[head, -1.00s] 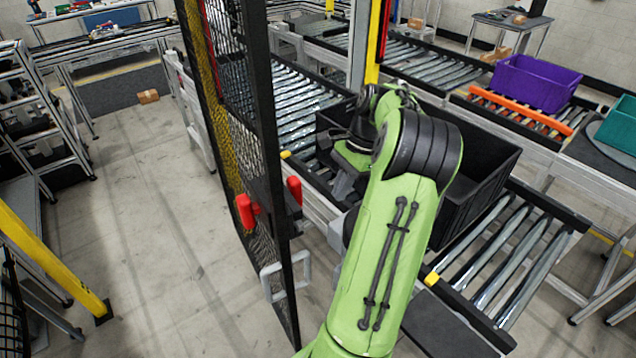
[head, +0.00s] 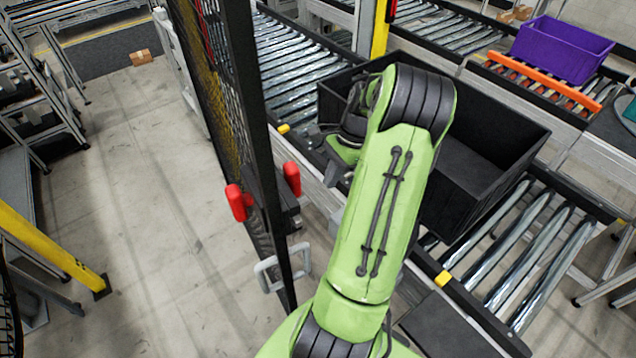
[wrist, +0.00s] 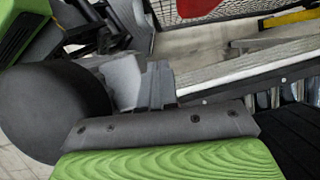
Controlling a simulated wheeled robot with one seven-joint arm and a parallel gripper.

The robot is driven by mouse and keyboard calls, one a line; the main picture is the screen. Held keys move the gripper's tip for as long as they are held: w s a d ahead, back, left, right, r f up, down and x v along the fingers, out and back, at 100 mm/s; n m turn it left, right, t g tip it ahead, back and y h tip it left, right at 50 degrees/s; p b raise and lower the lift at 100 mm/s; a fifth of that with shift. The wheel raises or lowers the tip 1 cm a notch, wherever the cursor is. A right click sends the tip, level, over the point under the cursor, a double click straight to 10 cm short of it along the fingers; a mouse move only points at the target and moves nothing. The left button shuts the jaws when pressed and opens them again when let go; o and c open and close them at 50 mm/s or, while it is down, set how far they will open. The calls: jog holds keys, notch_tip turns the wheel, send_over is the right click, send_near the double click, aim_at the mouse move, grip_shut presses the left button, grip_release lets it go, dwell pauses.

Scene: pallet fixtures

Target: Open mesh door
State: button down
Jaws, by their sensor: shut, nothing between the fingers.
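The mesh door (head: 243,120) has a black frame and stands edge-on left of my arm in the head view. It carries two red handles, one on the left (head: 236,203) and one on the right (head: 291,178), around a dark latch block. A grey pull handle (head: 268,272) sits lower on the door. My gripper (head: 338,173) is right of the red handles, apart from them, partly hidden by my green arm. In the wrist view my shut, empty gripper (wrist: 150,85) points toward a red handle (wrist: 197,8) and mesh at the top edge.
A black crate (head: 490,165) stands on the roller conveyor (head: 310,70) behind and right of my arm. A purple bin (head: 560,48) is farther right.

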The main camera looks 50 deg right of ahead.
jog(key=a, duration=0.1)
jog(key=w+a, duration=0.1)
jog(key=a, duration=0.1)
jog(key=shift+w+a+r, duration=0.2)
jog(key=shift+w+a, duration=0.05)
jog(key=shift+a, duration=0.15)
